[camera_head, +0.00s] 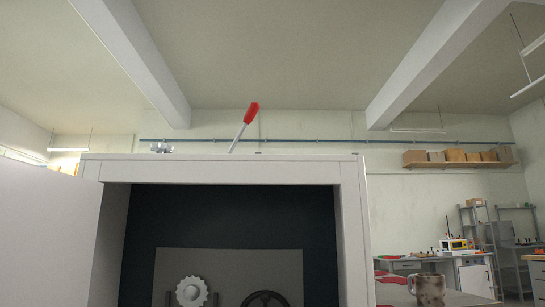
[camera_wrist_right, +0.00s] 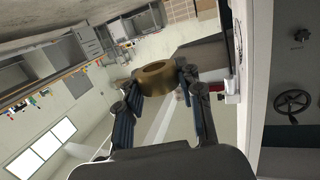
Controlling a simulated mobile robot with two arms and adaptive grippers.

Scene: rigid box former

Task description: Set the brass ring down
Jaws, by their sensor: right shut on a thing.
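The brass ring (camera_wrist_right: 156,78) is a short, thick gold-coloured band with a round hole. It shows in the right wrist view, held between the fingertips of my right gripper (camera_wrist_right: 158,82). The gripper is shut on it, and the ring hangs in the air clear of any surface. Beside it, to the right in that view, is the white frame of the machine (camera_wrist_right: 257,80). The ring and both grippers are not seen in the head view. My left gripper is in neither view.
The white machine cabinet (camera_head: 220,171) stands open in front, its door (camera_head: 45,235) swung left. Inside are a pale gear (camera_head: 191,291) and a dark handwheel (camera_head: 265,300). A red-handled lever (camera_head: 243,127) rises from its top.

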